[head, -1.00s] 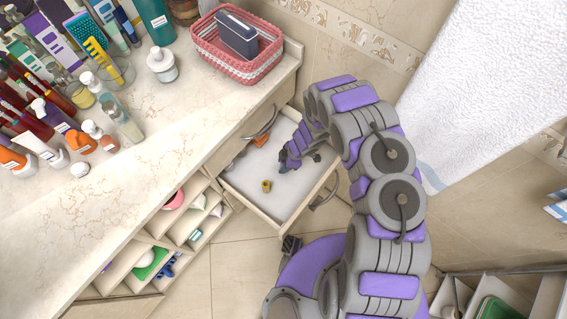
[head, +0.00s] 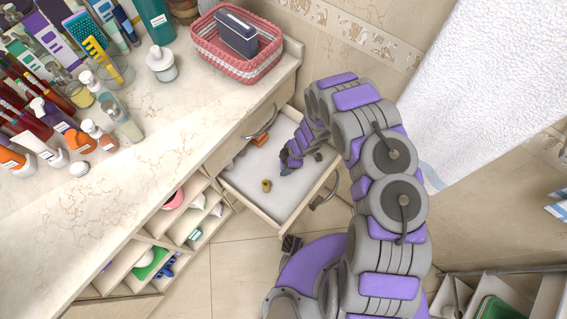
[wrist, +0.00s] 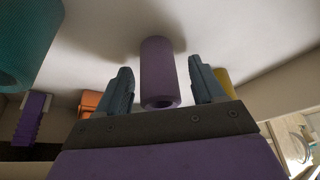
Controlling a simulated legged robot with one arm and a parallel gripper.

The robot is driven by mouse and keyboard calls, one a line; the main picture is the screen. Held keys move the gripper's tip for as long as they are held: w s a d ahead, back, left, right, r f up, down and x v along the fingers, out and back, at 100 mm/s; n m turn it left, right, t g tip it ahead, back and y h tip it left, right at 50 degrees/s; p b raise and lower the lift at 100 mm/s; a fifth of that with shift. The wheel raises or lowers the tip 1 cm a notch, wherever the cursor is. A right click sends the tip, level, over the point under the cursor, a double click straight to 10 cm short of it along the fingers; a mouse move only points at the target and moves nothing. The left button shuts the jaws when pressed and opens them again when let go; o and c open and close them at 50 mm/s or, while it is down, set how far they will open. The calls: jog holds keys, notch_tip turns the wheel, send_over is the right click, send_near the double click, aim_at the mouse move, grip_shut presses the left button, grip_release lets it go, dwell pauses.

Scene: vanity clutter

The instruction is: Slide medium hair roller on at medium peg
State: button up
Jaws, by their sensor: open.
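A plain purple cylinder (wrist: 159,72) with a hole in its near end, like a hair roller, lies between my open fingers in the wrist view. It shows gaps to both fingers. My gripper (head: 286,168) is down inside the open drawer (head: 245,185) in the head view; its fingers (wrist: 160,80) are apart. A teal cylinder (wrist: 28,42) with a hole is at the upper left of the wrist view. I cannot tell which roller is the medium one. No peg can be made out for certain.
A yellow roller-like piece (head: 266,185) lies on the drawer floor, and an orange piece (head: 259,140) is near the back. A ribbed purple piece (wrist: 33,118) is at left in the wrist view. Drawer walls surround my gripper. The counter (head: 130,195) is crowded at its far left.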

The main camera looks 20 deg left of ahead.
jog(key=p+v, duration=0.2)
jog(key=v, duration=1.4)
jog(key=shift+p, duration=0.4)
jog(key=shift+a, duration=0.1)
